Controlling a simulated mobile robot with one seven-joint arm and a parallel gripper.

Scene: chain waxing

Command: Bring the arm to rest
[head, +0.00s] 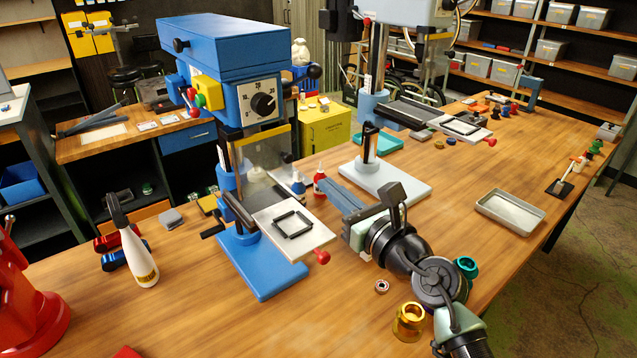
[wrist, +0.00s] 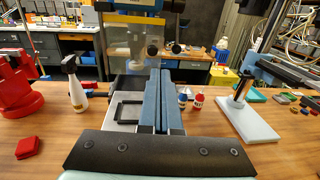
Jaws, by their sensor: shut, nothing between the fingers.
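My gripper (head: 325,184) is shut and empty, its two blue-grey fingers pressed together. In the head view it is held above the wooden bench (head: 375,285), pointing toward the back left. It is to the right of the blue press (head: 262,277) and its white plate with a black square frame (head: 290,228). In the wrist view the closed fingers (wrist: 164,72) point forward and cover part of that plate. The arm reaches in from the lower right and is bent at the wrist.
A white spray bottle (head: 137,258), a gold cup (head: 409,322), a small bearing (head: 382,286) and a metal tray (head: 510,212) stand on the bench. Red and blue bottles (wrist: 198,101) are right of the fingers. A second press (head: 388,188) stands behind. Bare wood lies at the front.

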